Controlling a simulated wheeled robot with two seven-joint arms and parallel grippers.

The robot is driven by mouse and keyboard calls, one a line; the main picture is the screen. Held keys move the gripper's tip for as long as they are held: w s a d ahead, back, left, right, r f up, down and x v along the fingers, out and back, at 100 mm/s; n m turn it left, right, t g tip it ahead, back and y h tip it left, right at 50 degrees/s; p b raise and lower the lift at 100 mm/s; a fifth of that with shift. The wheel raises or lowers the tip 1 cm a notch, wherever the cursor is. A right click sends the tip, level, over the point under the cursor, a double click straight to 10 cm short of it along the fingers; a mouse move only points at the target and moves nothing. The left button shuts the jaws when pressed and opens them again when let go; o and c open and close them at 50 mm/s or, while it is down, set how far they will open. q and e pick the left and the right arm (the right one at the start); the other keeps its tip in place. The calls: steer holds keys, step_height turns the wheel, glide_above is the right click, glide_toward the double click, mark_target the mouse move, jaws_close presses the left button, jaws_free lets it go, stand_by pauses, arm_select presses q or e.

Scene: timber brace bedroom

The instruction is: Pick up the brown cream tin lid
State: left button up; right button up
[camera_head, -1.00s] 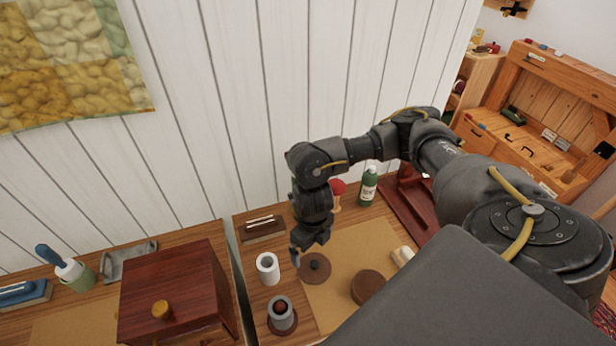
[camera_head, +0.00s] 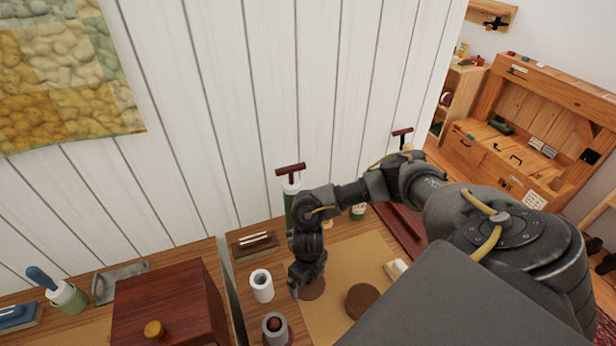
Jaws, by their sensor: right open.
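A flat round brown lid (camera_head: 314,291) lies on the tan mat on the table, partly hidden behind my right gripper. The dark knob seen on this disc earlier is now covered. A thicker round brown tin (camera_head: 362,301) stands just to its right. My right gripper (camera_head: 299,291) points down at the lid's left side and overlaps it in the picture. Its jaws are open with nothing visibly held; whether they touch the lid I cannot tell. My left gripper is out of view.
A white cylinder (camera_head: 261,286) and a grey cup (camera_head: 275,328) stand close left of the gripper. A wooden tray (camera_head: 254,244) lies behind. A pale block (camera_head: 396,269) is right of the tin. A dark red box (camera_head: 170,305) stands on the left table.

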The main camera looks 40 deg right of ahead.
steer(key=shift+f, duration=0.55)
steer(key=c, duration=0.6)
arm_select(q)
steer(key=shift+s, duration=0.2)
arm_select(e)
steer(key=shift+c, duration=0.2)
